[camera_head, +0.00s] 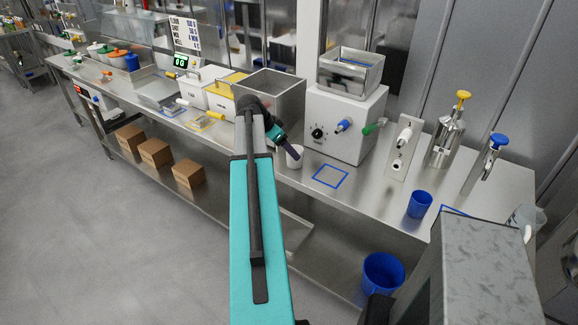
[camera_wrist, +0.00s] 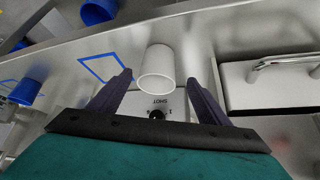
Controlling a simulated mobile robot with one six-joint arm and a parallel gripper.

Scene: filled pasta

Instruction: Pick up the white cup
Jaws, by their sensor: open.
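The white cup (camera_head: 295,156) stands on the steel counter, left of the blue outlined square. It is partly hidden by my gripper (camera_head: 291,147) in the head view. In the wrist view the white cup (camera_wrist: 157,69) appears between and just beyond the fingertips of my gripper (camera_wrist: 158,76). The fingers are spread wide, one on each side, with a visible gap to the cup. The gripper is open and holds nothing.
A white machine (camera_head: 345,122) with a black knob stands behind and right of the cup. A steel bin (camera_head: 277,96) is behind it. A blue square outline (camera_head: 330,176) and a blue cup (camera_head: 419,204) lie to the right. The counter's front edge is close.

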